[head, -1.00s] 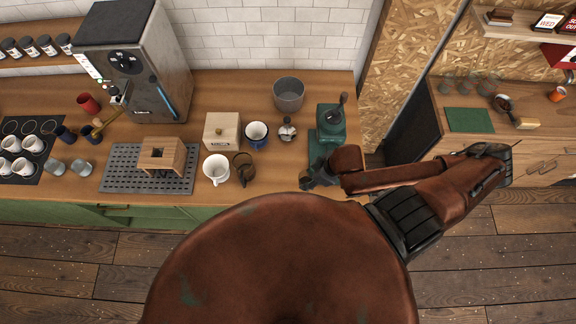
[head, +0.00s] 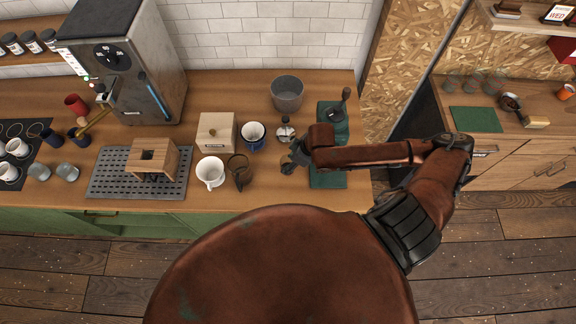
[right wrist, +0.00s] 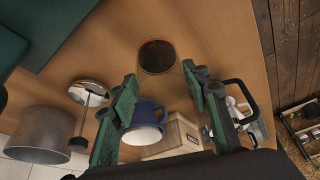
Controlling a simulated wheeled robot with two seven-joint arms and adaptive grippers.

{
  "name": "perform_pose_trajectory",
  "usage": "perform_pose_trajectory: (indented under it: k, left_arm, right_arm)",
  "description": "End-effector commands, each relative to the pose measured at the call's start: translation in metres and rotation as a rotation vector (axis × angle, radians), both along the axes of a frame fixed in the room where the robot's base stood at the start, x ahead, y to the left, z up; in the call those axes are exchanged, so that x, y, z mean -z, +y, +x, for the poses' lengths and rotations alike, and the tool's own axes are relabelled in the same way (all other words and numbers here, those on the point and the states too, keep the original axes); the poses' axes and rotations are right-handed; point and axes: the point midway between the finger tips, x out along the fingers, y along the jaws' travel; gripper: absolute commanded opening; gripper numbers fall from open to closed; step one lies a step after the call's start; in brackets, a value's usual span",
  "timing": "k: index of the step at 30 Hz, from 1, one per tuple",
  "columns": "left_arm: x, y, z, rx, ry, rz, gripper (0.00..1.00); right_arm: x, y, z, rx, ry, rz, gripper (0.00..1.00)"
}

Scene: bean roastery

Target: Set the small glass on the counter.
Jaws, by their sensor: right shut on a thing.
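My right gripper (head: 298,154) is over the front part of the wooden counter (head: 275,197), just left of the green grinder. It is shut on the small glass (head: 287,168), which shows small and brownish under the fingers. In the right wrist view the glass (right wrist: 157,60) sits between the two green fingers of my gripper (right wrist: 163,84), with its round dark opening toward the camera. The counter fills the background there (right wrist: 220,35). I cannot tell whether the glass touches the counter. My left gripper is out of view.
A dark brown pitcher (head: 238,172) and a white mug (head: 209,173) stand left of the glass. Behind are a blue mug (head: 253,135), a small press (head: 285,131) and a metal bucket (head: 287,95). The green grinder (head: 333,125) stands close on the right, behind a green mat (head: 327,180).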

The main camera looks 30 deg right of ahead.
Motion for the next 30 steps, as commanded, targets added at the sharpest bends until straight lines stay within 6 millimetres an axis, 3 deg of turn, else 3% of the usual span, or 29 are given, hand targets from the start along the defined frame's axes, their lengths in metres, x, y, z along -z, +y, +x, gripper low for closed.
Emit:
perform_pose_trajectory:
  k: [7, 13, 24, 25, 30]
  left_arm:
    - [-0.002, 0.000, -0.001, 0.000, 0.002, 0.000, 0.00]
    - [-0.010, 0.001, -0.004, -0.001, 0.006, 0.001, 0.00]
    - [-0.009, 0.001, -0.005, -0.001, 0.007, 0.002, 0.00]
    - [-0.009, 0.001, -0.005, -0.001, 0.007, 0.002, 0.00]
    - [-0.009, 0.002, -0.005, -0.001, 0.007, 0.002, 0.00]
  right_arm:
    - [0.018, 0.000, 0.015, 0.000, -0.001, -0.001, 0.11]
    - [0.043, 0.000, 0.012, 0.000, -0.001, -0.001, 0.11]
    - [0.048, 0.000, 0.012, -0.001, -0.001, -0.001, 0.11]
    - [0.049, -0.001, 0.012, -0.001, 0.000, -0.002, 0.44]
    - [0.048, -0.001, 0.012, -0.001, 0.000, -0.002, 0.55]
